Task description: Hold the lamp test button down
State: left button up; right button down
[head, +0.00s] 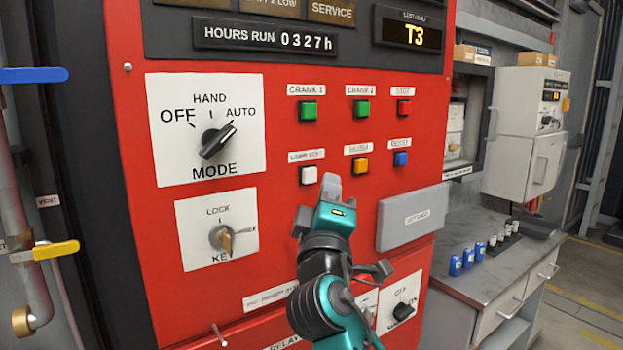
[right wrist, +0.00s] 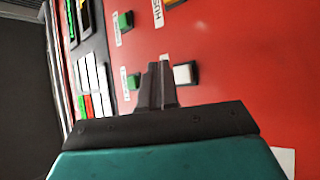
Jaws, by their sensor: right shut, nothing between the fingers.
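The lamp test button is a white square button (head: 308,175) in a dark frame on the red panel (head: 285,240), under a small label. In the right wrist view the white button (right wrist: 185,73) shows just right of my fingertips. My right gripper (head: 331,186) is shut and empty, its fingers pointing at the panel just right of and slightly below the white button in the head view. It also shows in the right wrist view (right wrist: 158,80). I cannot tell whether the fingertips touch the panel; they do not cover the button. My left gripper is not in view.
Near the white button are a yellow button (head: 360,166), a blue button (head: 400,158), green buttons (head: 308,110) and a red button (head: 404,107). The mode knob (head: 217,141) points to AUTO. A key switch (head: 222,238) and a grey cover (head: 412,217) flank my arm.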

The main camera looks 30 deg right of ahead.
jog(key=shift+w, duration=0.9)
dwell(1.4)
jog(key=shift+w+a, duration=0.1)
jog(key=shift+w, duration=0.3)
jog(key=shift+w+b, duration=0.4)
jog(key=shift+w, duration=0.1)
dwell(2.5)
jog(key=shift+s, duration=0.15)
dwell(0.6)
jog(key=shift+s, duration=0.8)
jog(key=shift+s+d+p, duration=0.15)
jog(key=shift+s+p, duration=0.1)
jog(key=shift+s, duration=1)
jog(key=shift+s+d+p, duration=0.1)
jog(key=shift+s+p, duration=0.15)
jog(key=shift+s, duration=1)
